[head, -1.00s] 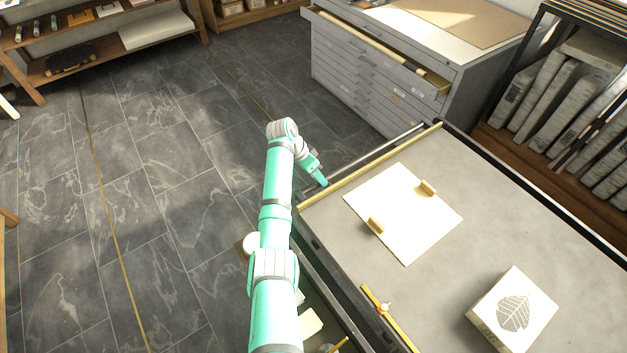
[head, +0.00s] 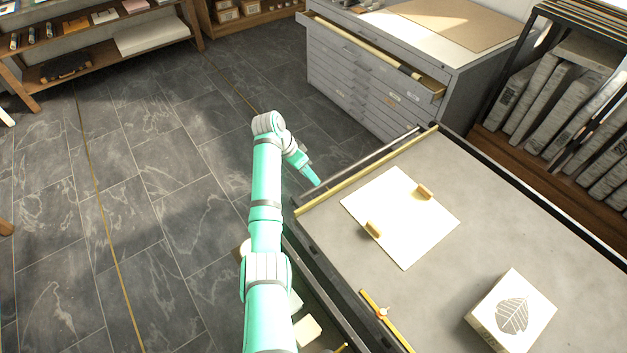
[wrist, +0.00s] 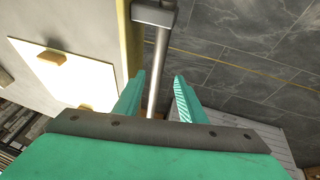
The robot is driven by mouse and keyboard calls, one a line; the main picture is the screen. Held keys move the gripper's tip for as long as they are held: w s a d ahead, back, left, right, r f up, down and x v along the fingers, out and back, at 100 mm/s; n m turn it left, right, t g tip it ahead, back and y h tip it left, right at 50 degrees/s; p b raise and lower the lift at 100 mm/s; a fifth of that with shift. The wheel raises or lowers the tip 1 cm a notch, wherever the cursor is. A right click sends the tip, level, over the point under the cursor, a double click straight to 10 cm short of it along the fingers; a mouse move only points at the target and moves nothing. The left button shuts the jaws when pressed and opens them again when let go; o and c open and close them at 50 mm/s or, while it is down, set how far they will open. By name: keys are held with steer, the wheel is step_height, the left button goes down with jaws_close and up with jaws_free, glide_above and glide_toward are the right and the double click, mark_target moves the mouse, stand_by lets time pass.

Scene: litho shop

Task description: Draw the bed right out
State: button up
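The bed (head: 440,262) is a wide grey slab with a pale wooden strip along its far end. A metal bar handle (head: 372,152) runs along that end, just outside the strip; it also shows in the wrist view (wrist: 161,60), with a dark bracket at its end. My gripper (head: 316,183) is at the near-left end of the bar. In the wrist view my gripper (wrist: 158,85) is open, with the bar running between its two fingers and a visible gap on the right side. I cannot tell if either finger touches the bar.
On the bed lie a cream sheet (head: 395,205) with two wooden blocks and a stone (head: 511,312) with a leaf drawing. A grey drawer cabinet (head: 365,85), one drawer open, stands beyond the bed's end. The tiled floor (head: 160,190) to the left is clear.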

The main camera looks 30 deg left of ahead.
steer(key=v, duration=0.6)
stand_by(0.4)
